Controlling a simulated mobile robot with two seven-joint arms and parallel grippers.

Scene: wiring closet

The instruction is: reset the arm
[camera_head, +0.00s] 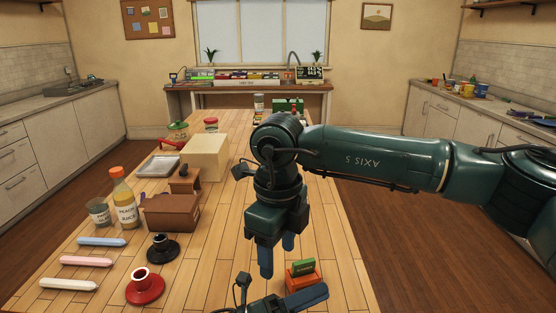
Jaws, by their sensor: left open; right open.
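My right arm reaches in from the right across the table. Its gripper (277,256) points down over the middle of the wooden table (218,262), with its two blue fingers apart and nothing between them. My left gripper (288,303) shows only in part at the bottom edge, beside a small orange box with a green card (303,274). It is open, and most of it is cut off by the frame.
Bare wood lies left of my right gripper.

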